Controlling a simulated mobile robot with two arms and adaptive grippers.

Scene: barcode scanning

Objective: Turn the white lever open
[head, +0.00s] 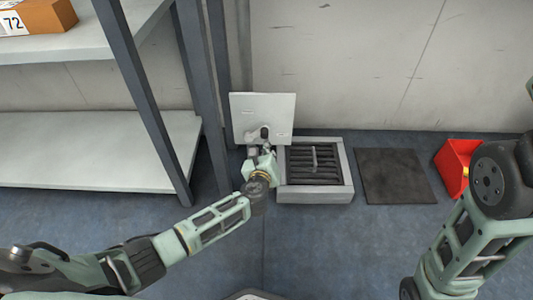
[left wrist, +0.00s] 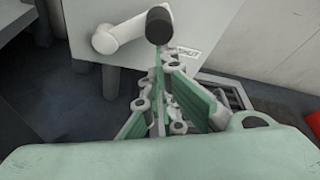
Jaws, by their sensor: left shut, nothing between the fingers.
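The white lever (left wrist: 118,36) with a black knob (left wrist: 158,25) is on the face of a pale box or panel (left wrist: 185,25). The lever lies roughly sideways, its knob to the right, beside a small label (left wrist: 188,52) that seems to read SHUT. In the head view the panel (head: 262,106) stands against the wall and the dark knob (head: 264,132) shows low on it. My left gripper (left wrist: 163,62) is shut and empty, its tips just below the knob; whether they touch it I cannot tell. My right gripper is out of view.
A floor grate in a pale frame (head: 347,180) lies right of the panel. Further right are a dark mat (head: 393,177) and a red bin (head: 452,163). A shelf (head: 90,150) with grey posts stands close on the left, an orange box (head: 45,17) on top.

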